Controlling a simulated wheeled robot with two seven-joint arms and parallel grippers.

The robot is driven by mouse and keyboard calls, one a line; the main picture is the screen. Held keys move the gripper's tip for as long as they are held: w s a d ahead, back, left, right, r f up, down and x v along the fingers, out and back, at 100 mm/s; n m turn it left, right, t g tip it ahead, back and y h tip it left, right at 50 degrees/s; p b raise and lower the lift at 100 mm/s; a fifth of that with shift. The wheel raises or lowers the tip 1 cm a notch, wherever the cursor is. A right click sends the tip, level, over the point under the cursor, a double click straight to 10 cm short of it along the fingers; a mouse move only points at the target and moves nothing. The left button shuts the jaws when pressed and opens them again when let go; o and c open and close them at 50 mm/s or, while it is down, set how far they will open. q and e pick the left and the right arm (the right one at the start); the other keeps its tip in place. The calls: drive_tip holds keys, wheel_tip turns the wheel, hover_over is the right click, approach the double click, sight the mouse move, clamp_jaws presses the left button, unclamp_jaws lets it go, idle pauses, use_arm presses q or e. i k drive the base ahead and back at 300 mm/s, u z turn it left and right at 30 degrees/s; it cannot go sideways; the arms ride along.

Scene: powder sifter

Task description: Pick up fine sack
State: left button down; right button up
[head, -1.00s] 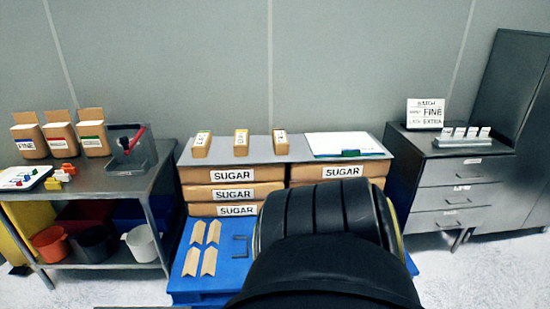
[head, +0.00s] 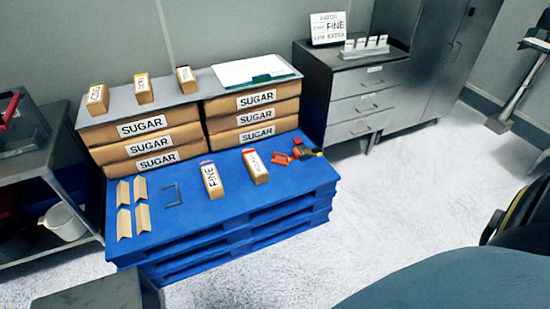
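A small tan sack labelled FINE (head: 212,180) stands upright on the blue pallet (head: 240,212), in front of the stacked sugar sacks. A similar tan sack with a red top edge (head: 256,167) stands just to its right; its label is too small to read surely. Neither of my grippers shows in the head view, so their state and distance from the FINE sack are hidden.
Sugar sacks (head: 156,143) are stacked behind, under a grey board with three small packs. Cardboard corner pieces (head: 143,219), a black bracket (head: 172,196) and a red-orange tool (head: 303,150) lie on the pallet. A drawer cabinet (head: 365,95) stands behind right; floor (head: 410,185) is clear.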

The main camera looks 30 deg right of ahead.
sight(212, 182)
drive_tip(key=z, duration=0.35)
drive_tip(key=i, duration=1.65)
